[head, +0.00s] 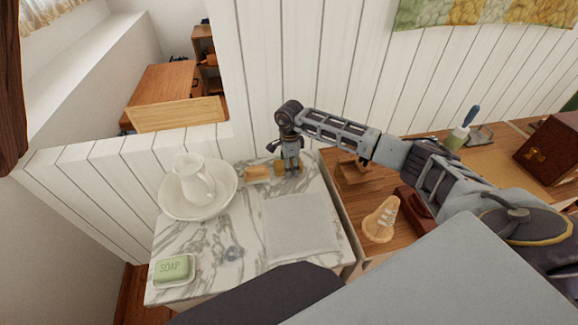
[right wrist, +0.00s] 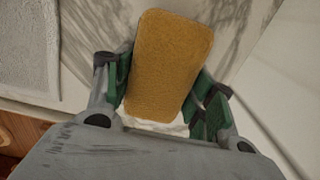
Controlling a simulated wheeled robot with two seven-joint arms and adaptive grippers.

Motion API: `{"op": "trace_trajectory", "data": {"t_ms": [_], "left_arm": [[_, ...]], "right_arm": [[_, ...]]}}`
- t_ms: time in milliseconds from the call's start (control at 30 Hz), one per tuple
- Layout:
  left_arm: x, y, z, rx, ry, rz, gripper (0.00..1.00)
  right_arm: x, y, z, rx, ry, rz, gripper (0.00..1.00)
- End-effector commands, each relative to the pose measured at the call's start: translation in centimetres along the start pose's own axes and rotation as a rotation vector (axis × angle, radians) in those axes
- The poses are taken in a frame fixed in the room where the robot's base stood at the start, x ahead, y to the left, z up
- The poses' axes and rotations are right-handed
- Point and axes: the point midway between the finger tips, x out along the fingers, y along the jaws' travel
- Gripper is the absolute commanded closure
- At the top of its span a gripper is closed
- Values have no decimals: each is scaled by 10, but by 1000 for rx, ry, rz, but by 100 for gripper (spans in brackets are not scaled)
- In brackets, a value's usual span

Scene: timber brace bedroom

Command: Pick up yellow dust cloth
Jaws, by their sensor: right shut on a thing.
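The yellow dust cloth (right wrist: 168,60) is a mustard-yellow, rounded rectangular piece between the green-padded fingers of my right gripper (right wrist: 165,98) in the right wrist view. The fingers are shut on its two sides. In the head view my right gripper (head: 291,172) points down at the back right of the marble top (head: 200,252), near the white wall. A small part of the yellow cloth (head: 279,167) shows just left of the fingers there. I cannot tell whether the cloth still touches the marble. My left gripper is not in view.
A white pitcher (head: 193,180) stands in a basin (head: 225,203) to the left. A small wooden item (head: 257,174) lies close left of the gripper. A grey folded towel (head: 299,226) and green soap (head: 174,269) lie nearer. A wooden desk with several objects, including a wooden hand (head: 381,220), is right.

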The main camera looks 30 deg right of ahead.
Motion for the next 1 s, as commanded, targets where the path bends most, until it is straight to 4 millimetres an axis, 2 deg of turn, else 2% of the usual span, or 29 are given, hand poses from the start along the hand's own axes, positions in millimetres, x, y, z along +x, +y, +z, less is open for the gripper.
{"op": "trace_trajectory", "data": {"t_ms": [267,500,767,1000], "left_arm": [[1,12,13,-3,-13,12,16],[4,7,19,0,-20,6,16],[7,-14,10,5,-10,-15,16],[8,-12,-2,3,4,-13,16]], "right_arm": [[-23,-1,0,0,-1,-3,70],[-58,-1,0,0,-2,-4,70],[-90,-1,0,0,-1,-3,70],[-99,0,0,0,0,-1,70]]}}
